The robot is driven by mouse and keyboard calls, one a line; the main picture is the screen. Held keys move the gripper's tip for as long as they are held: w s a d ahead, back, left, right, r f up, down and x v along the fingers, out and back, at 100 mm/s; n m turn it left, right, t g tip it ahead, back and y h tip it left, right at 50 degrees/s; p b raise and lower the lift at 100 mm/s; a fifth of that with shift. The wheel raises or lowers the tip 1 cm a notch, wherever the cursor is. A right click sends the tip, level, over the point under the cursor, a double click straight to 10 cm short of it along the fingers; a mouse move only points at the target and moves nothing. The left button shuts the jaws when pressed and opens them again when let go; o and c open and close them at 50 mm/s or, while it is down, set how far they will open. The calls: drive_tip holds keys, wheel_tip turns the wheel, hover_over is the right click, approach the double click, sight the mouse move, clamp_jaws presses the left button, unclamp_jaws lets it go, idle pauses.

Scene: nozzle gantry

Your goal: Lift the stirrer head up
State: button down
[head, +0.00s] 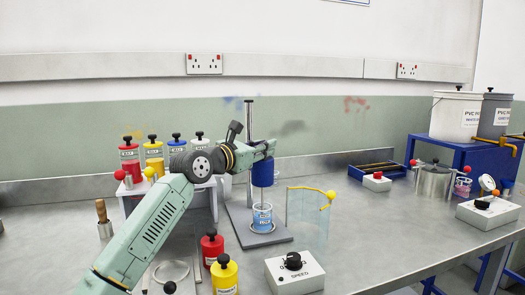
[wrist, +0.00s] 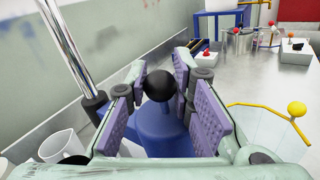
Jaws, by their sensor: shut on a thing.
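The stirrer head (head: 263,174) is a blue cylinder on the upright metal post (head: 249,112) of a stand. It hangs over a clear beaker of blue liquid (head: 262,218) on the stand's grey base plate (head: 243,230). In the wrist view the blue stirrer head (wrist: 158,133) has a round black knob (wrist: 160,86) on top. My gripper (wrist: 165,78) has its purple pads on either side of this knob and is shut on it. In the head view my gripper (head: 264,150) is at the top of the stirrer head. The stirrer's shaft in the beaker is hard to make out.
A clear curved shield with a yellow edge and knob (head: 308,210) stands just right of the beaker. A white control box (head: 294,272) is in front. Several coloured bottles (head: 153,155) stand on a rack at the left. A steel pot (head: 433,182) is at the right.

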wheel_tip(320, 180, up, 8)
drive_tip(key=shift+r+p, duration=0.1)
drive_tip(key=shift+p, duration=1.15)
drive_tip(key=c, duration=1.7)
unclamp_jaws()
drive_tip(key=o, duration=0.3)
drive_tip(key=v, duration=1.2)
